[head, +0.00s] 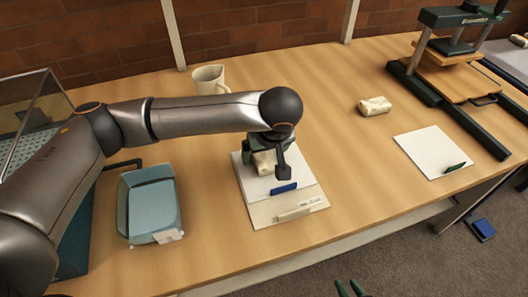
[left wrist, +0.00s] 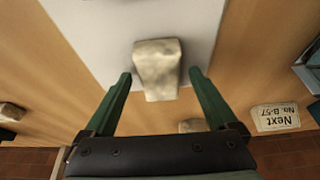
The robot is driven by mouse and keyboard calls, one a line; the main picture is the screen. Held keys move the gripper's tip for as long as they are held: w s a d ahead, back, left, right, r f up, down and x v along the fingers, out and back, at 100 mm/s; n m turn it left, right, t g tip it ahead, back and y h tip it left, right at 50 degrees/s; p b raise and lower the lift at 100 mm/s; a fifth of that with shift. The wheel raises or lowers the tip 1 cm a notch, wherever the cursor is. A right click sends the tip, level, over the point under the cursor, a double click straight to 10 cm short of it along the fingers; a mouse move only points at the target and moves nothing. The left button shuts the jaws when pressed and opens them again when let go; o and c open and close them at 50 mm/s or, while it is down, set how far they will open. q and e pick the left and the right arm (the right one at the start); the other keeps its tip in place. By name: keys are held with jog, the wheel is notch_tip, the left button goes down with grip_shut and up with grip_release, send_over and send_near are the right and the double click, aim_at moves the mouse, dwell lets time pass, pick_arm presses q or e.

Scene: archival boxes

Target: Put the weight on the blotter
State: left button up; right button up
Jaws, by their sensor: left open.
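A cream, stone-like weight (head: 263,163) is at a white sheet (head: 296,198) that lies on a cream folder (head: 262,213). My left gripper (head: 280,172) is above this sheet and partly covers the weight. In the left wrist view, the weight (left wrist: 157,70) sits ahead of my left gripper's open, green fingers (left wrist: 158,78), with gaps on both sides. Another white sheet (head: 420,147) with a green tab lies further right; I cannot tell which sheet is the blotter. A second cream block (head: 374,106) lies on bare table. My right gripper (head: 349,288) shows two separated green fingertips at the bottom edge.
A blue-grey tray (head: 148,207) stands left of the folder. A cream mug (head: 210,78) is behind my left arm. A green-framed press (head: 450,60) stands at the back right. The table between the two sheets is clear.

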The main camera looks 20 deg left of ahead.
pick_arm(q)
jog(key=v, duration=1.2)
jog(key=shift+p, duration=0.4)
